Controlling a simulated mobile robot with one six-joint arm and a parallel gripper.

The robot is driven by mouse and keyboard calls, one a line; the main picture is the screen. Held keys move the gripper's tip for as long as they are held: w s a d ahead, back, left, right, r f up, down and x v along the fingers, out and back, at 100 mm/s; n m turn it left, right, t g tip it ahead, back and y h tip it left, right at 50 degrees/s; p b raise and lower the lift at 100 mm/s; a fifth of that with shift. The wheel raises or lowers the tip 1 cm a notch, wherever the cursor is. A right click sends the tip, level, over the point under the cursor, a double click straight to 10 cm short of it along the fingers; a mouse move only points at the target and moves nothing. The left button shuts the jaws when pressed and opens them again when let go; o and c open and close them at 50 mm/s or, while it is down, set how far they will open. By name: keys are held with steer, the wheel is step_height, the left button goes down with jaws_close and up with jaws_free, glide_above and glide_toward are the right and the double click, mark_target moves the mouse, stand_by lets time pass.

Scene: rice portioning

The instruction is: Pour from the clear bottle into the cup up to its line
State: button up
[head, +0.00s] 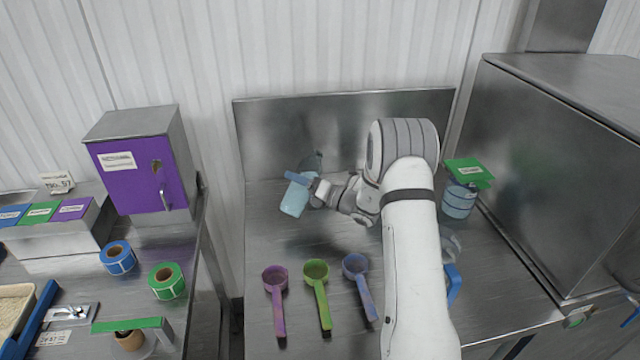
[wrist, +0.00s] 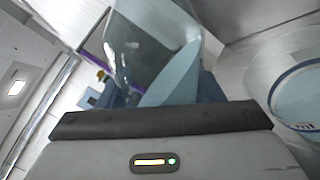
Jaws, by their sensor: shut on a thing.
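My gripper (head: 312,186) is shut on the clear bottle (head: 294,200) and holds it tilted over the left part of the steel table. Pale blue liquid shows inside it. In the wrist view the bottle (wrist: 155,50) stands before the palm, with the liquid slanting across it. A clear round vessel with a blue line (wrist: 303,85) shows at the right edge of the wrist view, apart from the bottle; it looks like the cup. I cannot tell where it is in the head view. No falling stream is visible.
Purple (head: 275,300), green (head: 318,295) and blue (head: 360,285) scoops lie at the front. A banded clear container (head: 459,203) stands under a green card (head: 468,173) on the right. A steel cabinet (head: 560,170) bounds the right side. My arm hides part of the table.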

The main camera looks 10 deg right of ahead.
steer(key=shift+s+a+f+m+p, duration=0.1)
steer(key=shift+f+m+p, duration=0.05)
steer(key=shift+m+p, duration=0.3)
stand_by(0.8)
steer(key=shift+s+a+f+m+t, duration=0.1)
steer(key=shift+f+m+t, duration=0.1)
steer(key=shift+f+m, duration=0.4)
steer(key=shift+s+a+f+m+t, duration=0.1)
steer(key=shift+f+m+t, duration=0.1)
steer(key=shift+f+m, duration=0.35)
stand_by(1.3)
steer(key=shift+s+a+r+m+p, duration=0.1)
steer(key=shift+r+m+p, duration=0.7)
steer(key=shift+p, duration=0.85)
stand_by(0.9)
steer(key=shift+s+a+m+t+h, duration=0.1)
steer(key=shift+m+t+h, duration=0.2)
steer(key=shift+m, duration=0.4)
stand_by(1.0)
